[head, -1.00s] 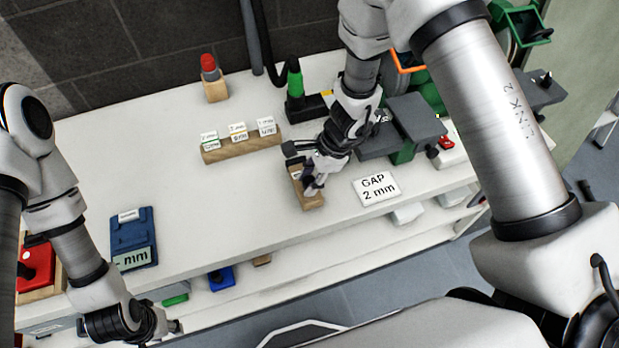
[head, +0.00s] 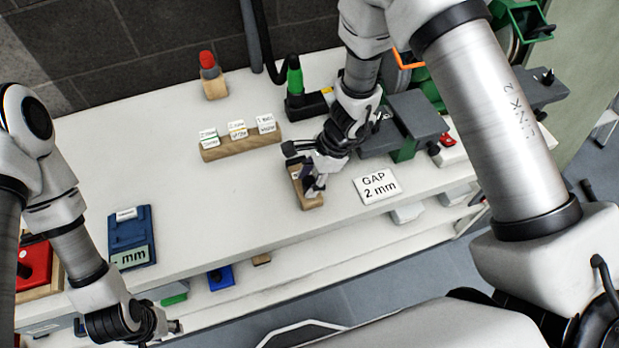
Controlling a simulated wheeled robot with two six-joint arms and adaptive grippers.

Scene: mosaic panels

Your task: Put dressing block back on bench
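A tan wooden block (head: 311,202), which I take to be the dressing block or its holder, lies on the white bench (head: 230,225) near its front edge. My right gripper (head: 314,184) is low over the block, with its fingers at the block's top and right side. A small dark part shows between the fingers and the wood. The wrist hides much of the block, and I cannot tell whether the fingers press on it. My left gripper (head: 174,326) is at the lower left, in front of the bench edge and away from the block. Its finger opening is unclear.
A white "GAP 2 mm" card (head: 377,186) lies right of the block. The grinder's grey rest (head: 416,116) stands behind it. A wooden rack (head: 240,147) with labelled cards is behind left. A blue gauge (head: 132,237) lies at left. The bench between is clear.

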